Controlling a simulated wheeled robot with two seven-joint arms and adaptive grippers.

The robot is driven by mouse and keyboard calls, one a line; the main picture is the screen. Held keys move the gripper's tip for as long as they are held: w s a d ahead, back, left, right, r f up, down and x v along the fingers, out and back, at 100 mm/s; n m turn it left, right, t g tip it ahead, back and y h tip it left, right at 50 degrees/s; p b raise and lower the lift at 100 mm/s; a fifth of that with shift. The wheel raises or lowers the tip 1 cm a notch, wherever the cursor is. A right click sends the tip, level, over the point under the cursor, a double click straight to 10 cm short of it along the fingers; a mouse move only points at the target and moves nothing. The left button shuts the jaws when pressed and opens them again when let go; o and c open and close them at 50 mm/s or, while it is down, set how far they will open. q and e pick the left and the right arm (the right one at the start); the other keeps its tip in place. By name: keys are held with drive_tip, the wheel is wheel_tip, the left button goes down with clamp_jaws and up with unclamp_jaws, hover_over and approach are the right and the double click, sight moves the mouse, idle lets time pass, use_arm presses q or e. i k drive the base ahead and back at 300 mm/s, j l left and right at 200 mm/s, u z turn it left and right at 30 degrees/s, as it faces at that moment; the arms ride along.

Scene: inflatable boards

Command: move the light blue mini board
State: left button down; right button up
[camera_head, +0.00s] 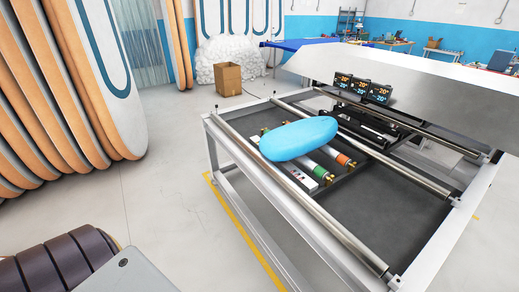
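The light blue mini board (299,138) is a smooth oval. It lies across the left part of a metal-framed work table (345,235), over the rollers and fittings there. It hides part of what is beneath it, and I cannot tell exactly what it rests on. Neither of my grippers shows in the head view, and nothing is seen touching the board.
Cylinders with green and orange bands (319,172) lie beside the board. Three small displays (362,88) stand behind it. Large boards (85,75) lean at the left. A cardboard box (228,79) stands on the floor.

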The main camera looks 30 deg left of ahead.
sight(292, 141)
drive_tip(key=i+j+z, duration=0.1)
drive_tip(key=j+z, duration=0.2)
drive_tip(key=j, duration=0.7)
drive_tip(key=j+z, duration=0.3)
drive_tip(key=j, duration=0.65)
